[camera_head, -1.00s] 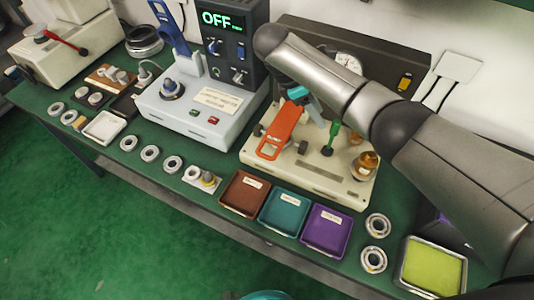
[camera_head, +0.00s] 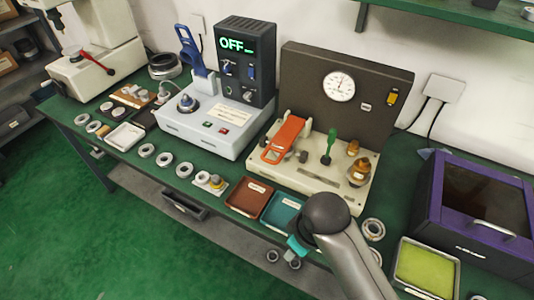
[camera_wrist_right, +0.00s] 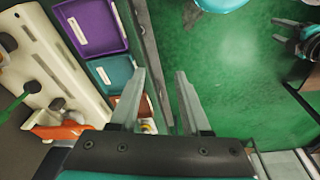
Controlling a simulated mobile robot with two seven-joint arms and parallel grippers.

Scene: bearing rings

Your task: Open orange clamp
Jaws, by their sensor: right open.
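The orange clamp (camera_head: 287,134) is on the cream fixture base (camera_head: 312,181), its flat handle slanting toward the front edge. It also shows at the lower left of the right wrist view (camera_wrist_right: 62,131). My right arm comes in from the bottom of the head view, its teal wrist part (camera_head: 297,246) in front of the trays and apart from the clamp. In the right wrist view my right gripper (camera_wrist_right: 160,85) is open and empty, over the bench's front edge and floor. What looks like my left gripper (camera_wrist_right: 290,34) is partly cut off at that view's upper right.
A green-handled lever (camera_head: 329,148) and a brass part (camera_head: 359,171) stand right of the clamp. Brown (camera_head: 247,208) and teal (camera_head: 280,212) trays lie in front. A control box reading OFF (camera_head: 246,62) is to the left, a purple-framed box (camera_head: 480,215) to the right.

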